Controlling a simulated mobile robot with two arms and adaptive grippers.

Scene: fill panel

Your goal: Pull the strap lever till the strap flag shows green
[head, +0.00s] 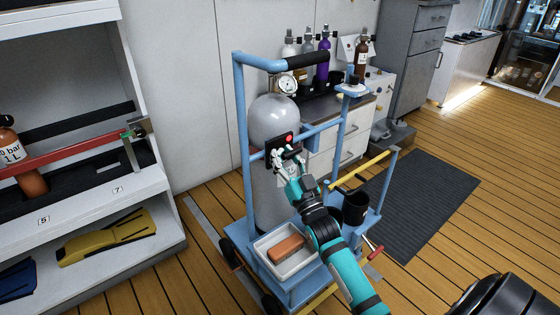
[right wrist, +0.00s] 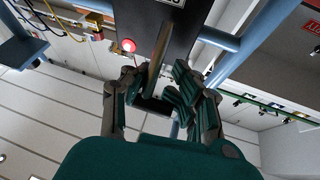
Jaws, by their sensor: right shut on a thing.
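A black strap panel (head: 270,148) is fixed across the grey cylinder (head: 275,118) on a blue trolley. Its round strap flag (head: 289,138) shows red, and it also shows red in the right wrist view (right wrist: 128,45). My right gripper (head: 284,160) is at the front of the panel, just below the flag. In the right wrist view, the strap lever (right wrist: 157,62) is a thin tan bar running down between the fingers of my right gripper (right wrist: 160,92), which is shut on it. My left gripper is in neither view.
The blue trolley frame (head: 243,150) rises beside the cylinder. A white tray (head: 302,264) with a brown block (head: 287,249) and a black cup (head: 355,208) are on its base. An open shelf (head: 90,215) stands left; a dark mat (head: 425,200) lies right.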

